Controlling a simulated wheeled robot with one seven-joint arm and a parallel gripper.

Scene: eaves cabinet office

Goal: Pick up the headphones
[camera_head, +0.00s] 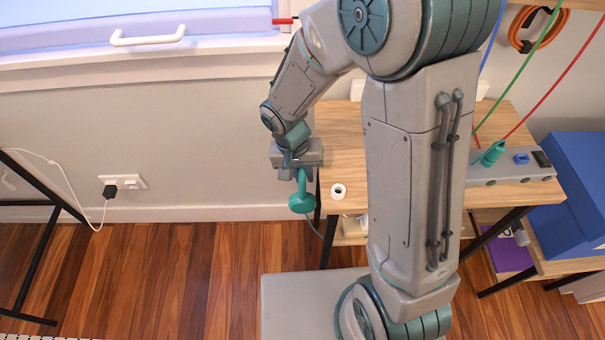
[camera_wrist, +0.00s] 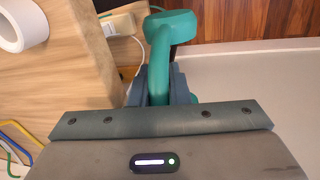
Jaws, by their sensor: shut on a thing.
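The teal headphones (camera_head: 301,203) hang below my gripper (camera_head: 303,172), at the left edge of the wooden table. My gripper is shut on their band, with an ear cup hanging lower down. In the wrist view the headphones (camera_wrist: 160,60) rise from between the jaws of my gripper (camera_wrist: 163,85), with one cup at the top. A second teal part shows only slightly beside the right jaw. A thin teal cable runs down from the cup in the head view.
The table (camera_head: 342,165) holds a white tape roll (camera_head: 338,191) close to the headphones and a power strip (camera_head: 510,167) at right. Blue boxes (camera_head: 575,180) stand further right. A wall outlet (camera_head: 122,182) and a dark frame are at left. Floor between is clear.

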